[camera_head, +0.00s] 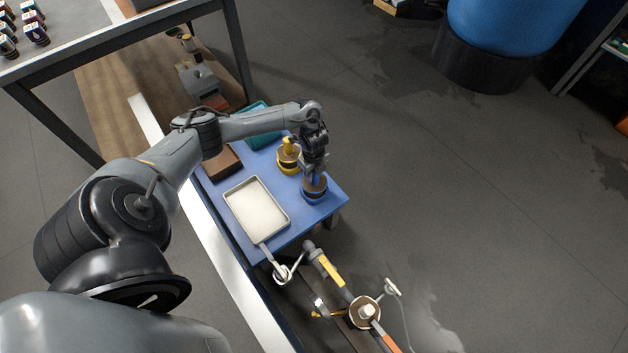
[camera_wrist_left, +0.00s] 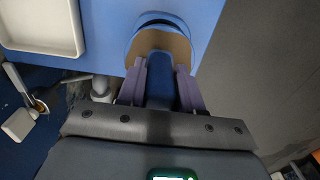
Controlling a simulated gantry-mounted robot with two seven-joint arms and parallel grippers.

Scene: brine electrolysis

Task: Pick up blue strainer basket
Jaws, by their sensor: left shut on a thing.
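The blue strainer basket (camera_head: 314,194) is at the right corner of the blue table, with a brown top surface and a blue upright handle. My left gripper (camera_head: 315,172) is above it, pointing down. In the left wrist view the purple fingers of my left gripper (camera_wrist_left: 160,85) are shut on the basket's blue handle (camera_wrist_left: 162,92). The brown top and blue rim of the basket (camera_wrist_left: 160,40) show just beyond the fingers. I cannot tell whether its base touches the table. My right gripper is not in view.
A yellow basket (camera_head: 288,162) stands close by, left of the blue one. The blue table (camera_head: 305,224) also holds a pale tray (camera_head: 257,208), a brown block (camera_head: 222,162) and a teal container (camera_head: 262,138). Tools (camera_head: 330,270) lie below the table's near edge.

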